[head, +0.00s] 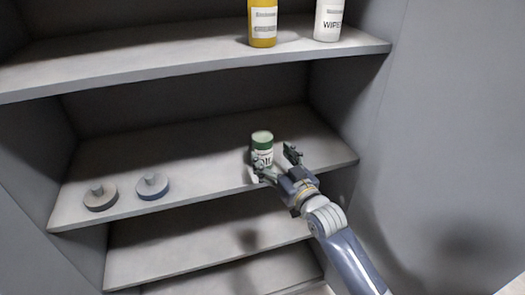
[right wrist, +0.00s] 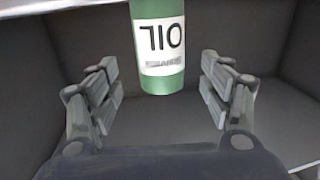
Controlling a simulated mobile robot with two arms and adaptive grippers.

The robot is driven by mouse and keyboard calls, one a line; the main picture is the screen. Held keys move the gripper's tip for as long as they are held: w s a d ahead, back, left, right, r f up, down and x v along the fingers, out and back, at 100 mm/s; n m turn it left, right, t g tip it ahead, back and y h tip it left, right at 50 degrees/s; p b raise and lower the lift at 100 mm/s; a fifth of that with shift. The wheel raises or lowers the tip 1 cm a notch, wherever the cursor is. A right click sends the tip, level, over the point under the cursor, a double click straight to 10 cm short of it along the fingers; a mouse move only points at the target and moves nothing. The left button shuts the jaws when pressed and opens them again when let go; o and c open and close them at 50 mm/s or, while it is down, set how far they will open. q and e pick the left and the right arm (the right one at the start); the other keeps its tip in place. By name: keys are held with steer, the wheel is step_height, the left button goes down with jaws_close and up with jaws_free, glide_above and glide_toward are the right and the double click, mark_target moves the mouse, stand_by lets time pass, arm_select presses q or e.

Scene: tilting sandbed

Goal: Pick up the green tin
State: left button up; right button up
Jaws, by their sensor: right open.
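The green tin (head: 262,146) stands upright on the middle shelf (head: 205,196) in the head view. It has a green lid and a white label. In the right wrist view the green tin (right wrist: 160,82) appears upside down at the top middle, with a white label reading OIL. My right gripper (head: 276,161) is open at the tin, one finger at its lower front and the other to its right. In the wrist view the fingers of my right gripper (right wrist: 160,80) are spread to either side of the tin, with gaps between. My left gripper is not in view.
Two round knobbed discs, one brown (head: 100,199) and one blue-grey (head: 152,187), lie on the left of the same shelf. The upper shelf (head: 190,66) holds a yellow bottle (head: 263,24) and a white wiper bottle (head: 328,20). The shelf is bare between discs and tin.

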mark_target(267, 152)
steer(key=shift+w+a, duration=0.2)
steer(key=shift+w, duration=0.15)
steer(key=shift+w+a, duration=0.25)
steer(key=shift+w, duration=0.25)
steer(key=x, duration=0.3)
steer(key=shift+f, duration=0.1)
steer(key=shift+w+a, duration=0.3)
steer(key=shift+w, duration=0.2)
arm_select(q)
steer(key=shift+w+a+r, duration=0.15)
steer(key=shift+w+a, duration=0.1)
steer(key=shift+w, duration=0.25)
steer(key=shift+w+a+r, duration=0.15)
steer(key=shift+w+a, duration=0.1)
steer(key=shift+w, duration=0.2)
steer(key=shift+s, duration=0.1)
arm_select(e)
steer(key=c, duration=1.4)
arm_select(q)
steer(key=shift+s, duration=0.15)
arm_select(e)
steer(key=shift+c, duration=0.2)
